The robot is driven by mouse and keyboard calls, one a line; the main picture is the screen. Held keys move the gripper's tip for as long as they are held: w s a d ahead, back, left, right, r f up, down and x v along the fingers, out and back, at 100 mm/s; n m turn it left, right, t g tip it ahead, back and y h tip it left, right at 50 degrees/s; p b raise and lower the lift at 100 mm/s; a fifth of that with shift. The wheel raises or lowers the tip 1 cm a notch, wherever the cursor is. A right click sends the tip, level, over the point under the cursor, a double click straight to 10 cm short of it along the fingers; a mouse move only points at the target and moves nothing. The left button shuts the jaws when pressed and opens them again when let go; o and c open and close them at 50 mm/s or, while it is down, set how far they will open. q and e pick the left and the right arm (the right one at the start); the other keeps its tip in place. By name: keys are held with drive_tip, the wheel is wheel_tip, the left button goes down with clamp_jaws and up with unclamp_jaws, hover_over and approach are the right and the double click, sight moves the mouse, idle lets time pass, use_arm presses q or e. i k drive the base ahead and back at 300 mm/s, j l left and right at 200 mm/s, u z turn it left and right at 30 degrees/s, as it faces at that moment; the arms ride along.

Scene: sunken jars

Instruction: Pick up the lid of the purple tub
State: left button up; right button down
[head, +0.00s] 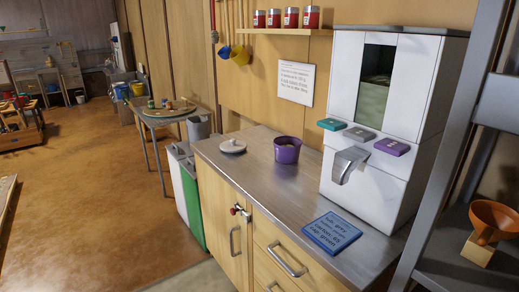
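The purple tub (286,155) stands upright on the steel counter, with its top open. Something yellowish shows inside it, too small to tell. A pale round lid (232,147) with a small knob lies on the counter to the left of the tub, near the counter's left end. It is apart from the tub. Neither of my grippers is in view.
The metal counter (262,185) has bare room around tub and lid. A white dispenser (372,185) with coloured buttons stands on the right. A blue card (332,232) lies in front. Bins (186,190) stand left of the counter; the brown floor beyond is open.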

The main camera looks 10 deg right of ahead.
sight(232, 145)
drive_tip(key=u, duration=0.6)
drive_tip(key=i+u, duration=0.3)
drive_tip(key=i, duration=1.9)
drive_tip(key=i+j+z, duration=0.1)
drive_tip(key=i, duration=1)
drive_tip(key=i+j, duration=0.15)
drive_tip(key=i, duration=1)
drive_tip(key=i+z, duration=0.2)
drive_tip(key=z, duration=1.5)
